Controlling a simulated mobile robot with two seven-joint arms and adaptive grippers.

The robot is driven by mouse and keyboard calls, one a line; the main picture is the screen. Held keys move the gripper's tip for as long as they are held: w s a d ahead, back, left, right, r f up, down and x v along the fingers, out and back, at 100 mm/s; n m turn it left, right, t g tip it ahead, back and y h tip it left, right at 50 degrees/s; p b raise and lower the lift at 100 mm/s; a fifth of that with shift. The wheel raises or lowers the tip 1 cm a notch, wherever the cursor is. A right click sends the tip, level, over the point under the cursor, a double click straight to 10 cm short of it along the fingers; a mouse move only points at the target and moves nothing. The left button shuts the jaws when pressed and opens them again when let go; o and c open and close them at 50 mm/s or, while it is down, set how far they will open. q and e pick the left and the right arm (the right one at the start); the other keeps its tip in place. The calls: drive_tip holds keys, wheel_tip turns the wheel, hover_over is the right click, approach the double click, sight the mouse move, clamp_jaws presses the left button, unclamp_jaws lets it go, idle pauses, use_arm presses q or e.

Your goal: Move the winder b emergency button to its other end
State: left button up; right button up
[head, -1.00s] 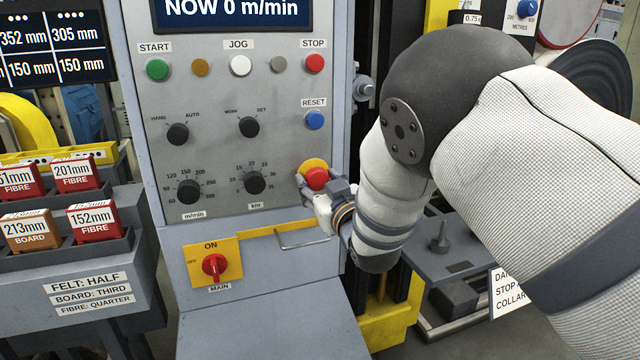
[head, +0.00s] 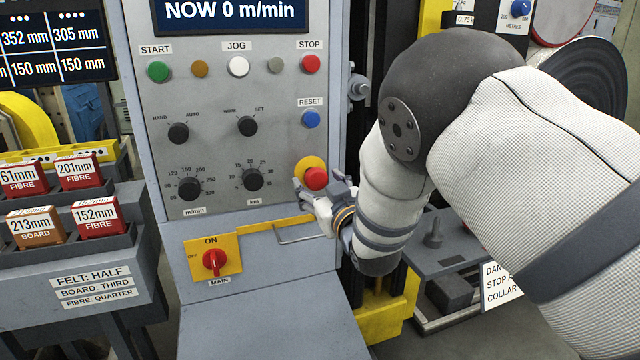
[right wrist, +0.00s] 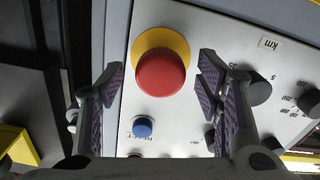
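A red mushroom emergency button (head: 316,178) on a yellow round backing (head: 310,165) sits at the lower right of the grey control panel. My right gripper (head: 322,190) is at the button, coming from below and the right. In the right wrist view the red button (right wrist: 161,73) stands ahead between the two fingers. The right gripper (right wrist: 158,85) is open there, with a gap between each finger and the button. No label naming winder b can be read near the button. My left gripper is not in view.
The blue RESET button (head: 311,119) is above the emergency button, and the km knob (head: 252,179) is to its left. A metal handle (head: 300,232) and the red MAIN switch (head: 214,262) are below. Label blocks (head: 95,215) fill a rack at the left.

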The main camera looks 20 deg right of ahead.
drive_tip(key=s, duration=1.2)
drive_tip(key=shift+d, duration=0.2)
drive_tip(key=s+d+f+m+g+h+p, duration=0.15)
drive_tip(key=s+f+g, duration=0.35)
drive_tip(key=s+f, duration=0.55)
drive_tip(key=s+d+f+m+g+p, duration=0.1)
drive_tip(key=s+d+f+g, duration=0.1)
drive_tip(key=s+f+g, duration=0.8)
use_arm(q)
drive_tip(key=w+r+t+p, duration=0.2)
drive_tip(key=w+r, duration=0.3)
use_arm(e)
drive_tip(key=s+f+g, duration=0.2)
drive_tip(key=s+f, duration=0.2)
drive_tip(key=s, duration=0.9)
drive_tip(key=s+a+f+g, duration=0.1)
drive_tip(key=s+f+g, duration=0.2)
drive_tip(key=s, duration=1.1)
drive_tip(key=shift+s+f+m+g+y, duration=0.15)
drive_tip(key=shift+f+m+g+y, duration=0.25)
drive_tip(key=shift+f, duration=0.55)
